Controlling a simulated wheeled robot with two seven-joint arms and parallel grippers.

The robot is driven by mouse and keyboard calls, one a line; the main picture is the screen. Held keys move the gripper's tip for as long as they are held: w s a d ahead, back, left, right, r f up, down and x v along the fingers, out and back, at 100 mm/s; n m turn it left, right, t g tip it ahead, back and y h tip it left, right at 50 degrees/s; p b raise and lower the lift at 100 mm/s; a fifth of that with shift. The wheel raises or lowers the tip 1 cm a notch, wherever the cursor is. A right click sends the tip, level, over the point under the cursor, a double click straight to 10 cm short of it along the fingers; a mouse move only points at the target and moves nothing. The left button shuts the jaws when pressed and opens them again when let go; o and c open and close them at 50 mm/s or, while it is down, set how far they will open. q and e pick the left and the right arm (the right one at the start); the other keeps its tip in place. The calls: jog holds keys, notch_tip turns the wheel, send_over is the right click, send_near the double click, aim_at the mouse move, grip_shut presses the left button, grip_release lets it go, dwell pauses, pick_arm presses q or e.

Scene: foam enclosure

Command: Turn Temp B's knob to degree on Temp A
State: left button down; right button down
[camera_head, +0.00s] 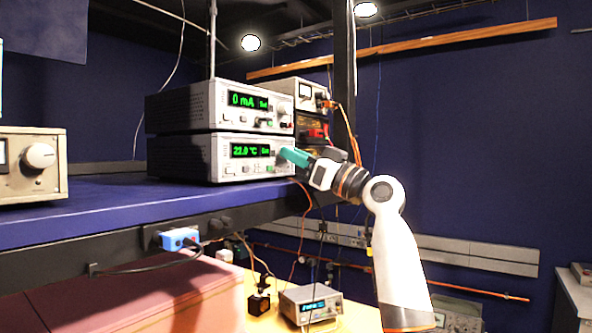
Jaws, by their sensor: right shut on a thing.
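A grey instrument (222,171) sits on the blue shelf with a green display reading about 22.0 °C. It is the lower of two stacked units. My right gripper (287,155) reaches in from the right, its teal fingers at the right end of this unit's front panel. It is shut on the knob there, which the fingers hide. I cannot read any Temp A or Temp B label. A smaller instrument (292,312) with a blue display stands on the lower table; its digits are too small to read. My left gripper is not in view.
A unit reading 0 mA (215,121) is stacked on top. Another box with a large dial (39,157) stands at the left shelf edge. A dark post (344,60) rises behind my arm. Cables hang below the shelf (120,220). The right side is mostly open.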

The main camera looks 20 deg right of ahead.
jog(key=shift+d+n+g+y, duration=0.15)
jog(key=shift+n+g+y, duration=0.25)
jog(key=shift+n, duration=0.8)
jog(key=shift+r+n+g+y, duration=0.1)
jog(key=shift+n+g+y, duration=0.25)
jog(key=shift+n, duration=0.65)
jog(key=shift+n+g+y, duration=0.25)
jog(key=shift+n+g, duration=0.2)
jog(key=shift+n, duration=0.55)
jog(key=c, duration=1.2)
grip_release()
jog(key=shift+c, duration=0.2)
jog(key=b+v, duration=0.6)
jog(key=v, duration=0.6)
jog(key=shift+b, duration=0.3)
